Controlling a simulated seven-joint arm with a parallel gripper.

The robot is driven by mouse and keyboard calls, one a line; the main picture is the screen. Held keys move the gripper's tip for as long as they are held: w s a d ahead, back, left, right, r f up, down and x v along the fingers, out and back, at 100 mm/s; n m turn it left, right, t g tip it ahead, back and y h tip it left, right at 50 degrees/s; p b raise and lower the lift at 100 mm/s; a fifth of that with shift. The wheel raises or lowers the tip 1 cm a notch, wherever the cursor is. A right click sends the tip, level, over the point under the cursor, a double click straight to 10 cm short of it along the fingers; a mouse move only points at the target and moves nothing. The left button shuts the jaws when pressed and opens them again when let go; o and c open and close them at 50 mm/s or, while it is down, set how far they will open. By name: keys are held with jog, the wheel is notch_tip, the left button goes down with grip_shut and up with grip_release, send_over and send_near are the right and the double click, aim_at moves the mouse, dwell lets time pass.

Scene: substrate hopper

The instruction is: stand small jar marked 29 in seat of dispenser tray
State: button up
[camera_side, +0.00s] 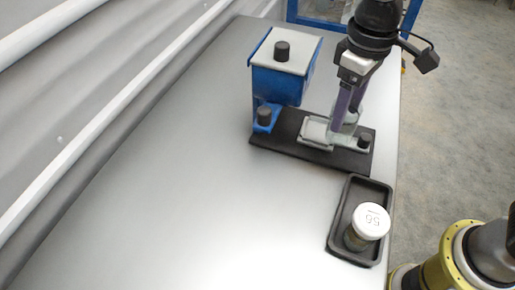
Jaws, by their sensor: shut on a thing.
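My gripper (344,112) reaches down from the upper right and is shut on a small clear jar (343,128) with a pale lid. The fingers cover part of the jar, and no number on it can be read. The jar looks upright, over or in the pale dispenser tray (314,134) on the black base plate (285,152). I cannot tell whether its bottom touches the seat, which is hidden behind the jar and fingers.
A blue hopper (279,84) with a white lid and dark knob stands left of my gripper. A dark knob (364,140) sits at the base's right end. A black tray (338,236) in front holds another white-lidded jar (371,221). The table's left is clear.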

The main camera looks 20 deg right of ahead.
jog(key=s+a+r+n, duration=0.3)
jog(key=s+a+n, duration=0.1)
jog(key=s, duration=0.5)
jog(key=shift+w+a+f, duration=1.55)
jog(key=shift+a+f, duration=0.2)
jog(key=shift+f, duration=0.4)
jog(key=shift+w+a+f, duration=1.5)
jog(key=shift+a+f, duration=0.2)
jog(key=shift+f, duration=0.5)
jog(key=shift+w+a+f, duration=1.55)
jog(key=shift+a+f, duration=0.2)
jog(key=shift+f, duration=0.4)
jog(key=shift+f, duration=0.2)
jog(key=o, duration=1.2)
jog(key=shift+r, duration=0.1)
